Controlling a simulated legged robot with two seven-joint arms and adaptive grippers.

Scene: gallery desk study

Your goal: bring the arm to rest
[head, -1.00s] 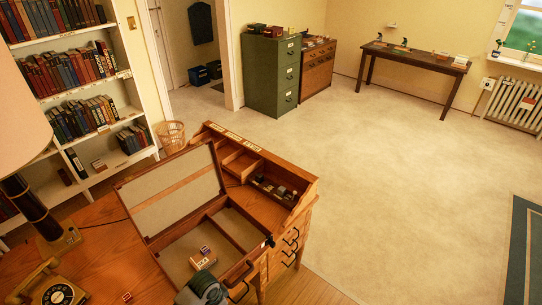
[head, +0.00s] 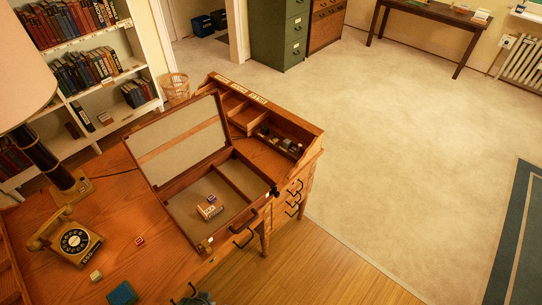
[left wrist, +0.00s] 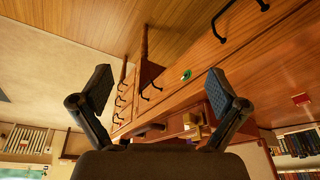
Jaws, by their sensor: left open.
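My left gripper (left wrist: 160,84) is open in the left wrist view, its two dark fingers spread apart with nothing between them. That view is tilted, with the floor at the top and the desk front with black handles beyond the fingers. In the head view only a dark bit of my left arm or gripper (head: 200,298) shows at the bottom edge, in front of the desk (head: 155,225). A small box (head: 209,209) and a small dark cube (head: 212,198) are inside the case. My right gripper is not in view.
On the desk are a yellow telephone (head: 68,240), a red cube (head: 139,241), a cream cube (head: 96,275), a teal block (head: 122,293) and a lamp (head: 45,160). A wastebasket (head: 175,88) stands behind. The carpet (head: 400,150) to the right is clear.

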